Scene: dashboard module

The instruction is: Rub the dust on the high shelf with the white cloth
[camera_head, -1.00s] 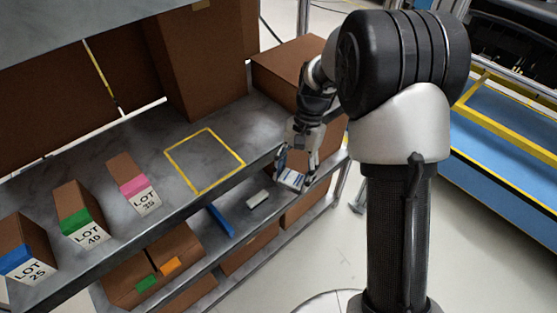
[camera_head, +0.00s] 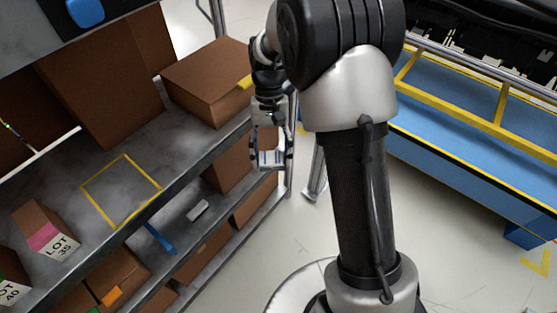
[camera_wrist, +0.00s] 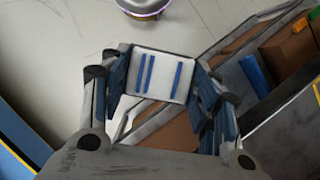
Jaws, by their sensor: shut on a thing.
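My gripper (camera_head: 268,160) is shut on a white cloth (camera_wrist: 162,75), a pad-like piece with blue stripes. In the wrist view the cloth sits between the two blue-lined fingers. In the head view the cloth is small and partly hidden by the fingers. My gripper hangs just off the right end of the shelf unit, apart from the boards. The top shelf (camera_head: 30,32) shows only in part at the upper left. The board below it (camera_head: 190,150) has darker grey patches; I cannot tell whether these are dust.
A blue object (camera_head: 85,12) is on the top shelf. The board below carries cardboard boxes (camera_head: 208,75), a LOT 35 box (camera_head: 47,232) and a yellow square outline (camera_head: 122,190). A lower board holds a grey block (camera_head: 197,210). A blue bench (camera_head: 470,150) stands right; floor lies between.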

